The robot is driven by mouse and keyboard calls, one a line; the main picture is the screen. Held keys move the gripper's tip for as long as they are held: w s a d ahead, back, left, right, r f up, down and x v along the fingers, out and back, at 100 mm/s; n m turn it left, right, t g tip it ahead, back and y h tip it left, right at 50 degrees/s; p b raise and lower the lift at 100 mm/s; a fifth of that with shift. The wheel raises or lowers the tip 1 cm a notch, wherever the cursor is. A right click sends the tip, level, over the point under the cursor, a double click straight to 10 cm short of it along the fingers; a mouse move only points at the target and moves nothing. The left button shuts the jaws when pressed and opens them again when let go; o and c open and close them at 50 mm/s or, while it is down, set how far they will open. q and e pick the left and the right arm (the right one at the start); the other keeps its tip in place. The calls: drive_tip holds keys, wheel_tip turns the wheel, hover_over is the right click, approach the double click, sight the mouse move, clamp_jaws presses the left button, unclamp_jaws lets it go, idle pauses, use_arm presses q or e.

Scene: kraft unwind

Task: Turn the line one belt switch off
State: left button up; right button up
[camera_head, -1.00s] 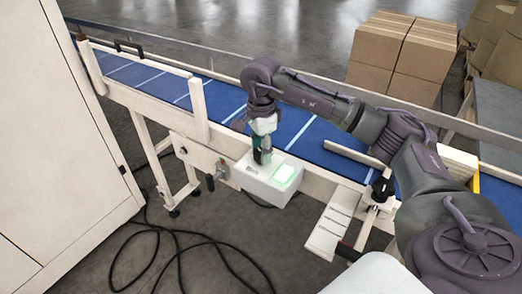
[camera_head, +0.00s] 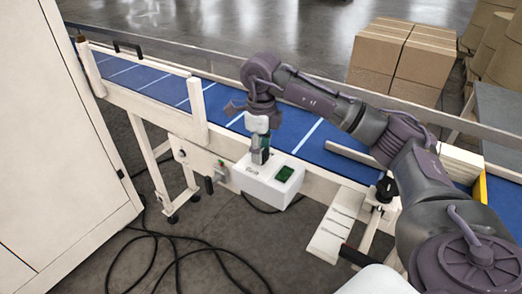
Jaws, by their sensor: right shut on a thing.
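The belt switch is on a white control box (camera_head: 268,182) mounted at the near side of the blue conveyor. A dark green rectangular lamp or window (camera_head: 285,174) on the box's top is unlit. My right gripper (camera_head: 260,157) reaches down onto the left part of the box's top. It is shut on the switch, which the fingers mostly hide. My left gripper is not in view.
The blue belt (camera_head: 225,101) runs behind the box between pale rails. A white cabinet (camera_head: 60,130) stands at left. Black cables (camera_head: 190,250) lie on the floor. Cardboard boxes (camera_head: 405,55) are stacked beyond the belt.

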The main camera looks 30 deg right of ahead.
drive_tip(key=shift+m, duration=0.9)
drive_tip(key=o, duration=1.1)
drive_tip(key=shift+o, duration=0.2)
drive_tip(key=shift+r, duration=0.15)
wheel_tip(320, 180, up, 12)
